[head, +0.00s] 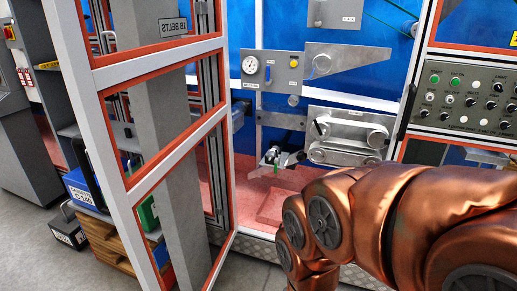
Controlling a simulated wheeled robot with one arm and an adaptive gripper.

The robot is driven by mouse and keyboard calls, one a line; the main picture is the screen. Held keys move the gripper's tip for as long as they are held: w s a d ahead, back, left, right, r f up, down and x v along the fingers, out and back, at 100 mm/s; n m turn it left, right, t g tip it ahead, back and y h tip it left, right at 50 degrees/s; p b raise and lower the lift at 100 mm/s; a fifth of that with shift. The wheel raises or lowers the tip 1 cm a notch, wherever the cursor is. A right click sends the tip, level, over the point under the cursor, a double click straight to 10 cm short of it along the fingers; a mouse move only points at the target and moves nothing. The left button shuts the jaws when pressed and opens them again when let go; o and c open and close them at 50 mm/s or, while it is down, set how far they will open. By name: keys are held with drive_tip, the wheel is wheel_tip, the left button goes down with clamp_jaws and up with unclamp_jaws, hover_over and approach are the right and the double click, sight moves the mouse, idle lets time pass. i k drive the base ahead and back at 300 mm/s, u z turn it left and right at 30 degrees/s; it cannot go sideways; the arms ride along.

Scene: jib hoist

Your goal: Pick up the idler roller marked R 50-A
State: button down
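I cannot pick out an idler roller marked R 50-A; no such marking is readable in the head view. Metal rollers (345,132) are mounted in a plate assembly inside the machine, but I cannot read a mark on them. My copper-coloured arm fills the lower right and bends downward at the bottom middle. My gripper is not visible, so whether it holds anything is hidden.
An open, red-edged guard door (153,70) stands left of the machine opening. The reddish machine floor (262,195) is partly clear. A control panel (465,98) is at the right. A blue labelled case (84,189) and a black case (68,228) are at the left.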

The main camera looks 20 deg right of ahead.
sight(273, 153)
drive_tip(key=z, duration=1.4)
drive_tip(key=i, duration=1.55)
drive_tip(key=u, duration=2.95)
